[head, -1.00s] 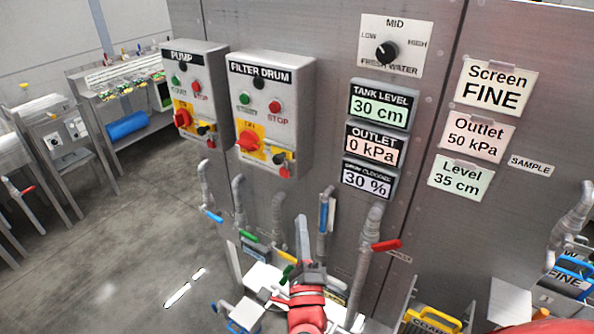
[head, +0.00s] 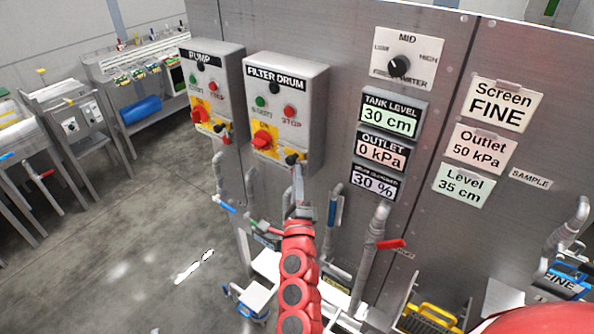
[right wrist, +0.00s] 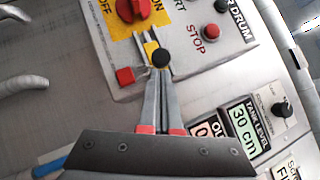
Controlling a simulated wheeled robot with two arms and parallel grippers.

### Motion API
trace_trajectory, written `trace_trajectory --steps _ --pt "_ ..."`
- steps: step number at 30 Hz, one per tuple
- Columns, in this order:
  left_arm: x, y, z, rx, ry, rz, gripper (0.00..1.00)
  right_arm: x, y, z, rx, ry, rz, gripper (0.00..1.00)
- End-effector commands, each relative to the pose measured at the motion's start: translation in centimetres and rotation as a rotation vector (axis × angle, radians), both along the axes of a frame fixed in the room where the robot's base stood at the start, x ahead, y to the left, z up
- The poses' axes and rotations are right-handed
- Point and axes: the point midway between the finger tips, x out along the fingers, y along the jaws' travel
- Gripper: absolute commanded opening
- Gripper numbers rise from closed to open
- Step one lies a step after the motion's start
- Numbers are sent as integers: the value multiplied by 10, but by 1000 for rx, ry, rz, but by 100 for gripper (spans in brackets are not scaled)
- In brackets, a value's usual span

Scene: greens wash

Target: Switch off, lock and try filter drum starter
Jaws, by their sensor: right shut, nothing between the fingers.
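The filter drum starter (head: 315,100) is a grey box on the steel panel, with a green start button (head: 260,101), a red stop button (head: 289,112) and a red rotary switch (head: 262,139) on a yellow plate. The right wrist view shows part of the switch (right wrist: 131,9) between OFF and ON lettering; its exact setting is unclear. My right gripper (head: 297,170) is shut and empty, its tips at the box's lower edge by a black knob (head: 292,158). In the right wrist view the knob (right wrist: 160,57) is at the fingertips; contact is unclear. A red block (right wrist: 125,76) sits beside it. My left gripper is out of view.
The similar pump starter (head: 233,85) is close on the left. Pipes with a blue-handled valve (head: 335,208) and a red-handled valve (head: 391,244) stand below and to the right. Display plates (head: 390,118) are on the panel at right. Open floor lies left.

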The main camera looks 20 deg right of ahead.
Motion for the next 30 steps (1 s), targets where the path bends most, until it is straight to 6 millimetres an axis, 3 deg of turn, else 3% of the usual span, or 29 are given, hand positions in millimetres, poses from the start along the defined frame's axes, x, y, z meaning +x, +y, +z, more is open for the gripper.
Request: trace_trajectory --steps 11,21,30 --pt "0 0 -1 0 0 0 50 2 1 -1 0 -1 -1 0" --pt "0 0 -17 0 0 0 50 35 27 0 0 -3 0 0" --pt "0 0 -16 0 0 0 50 35 28 3 -1 -4 1 0"
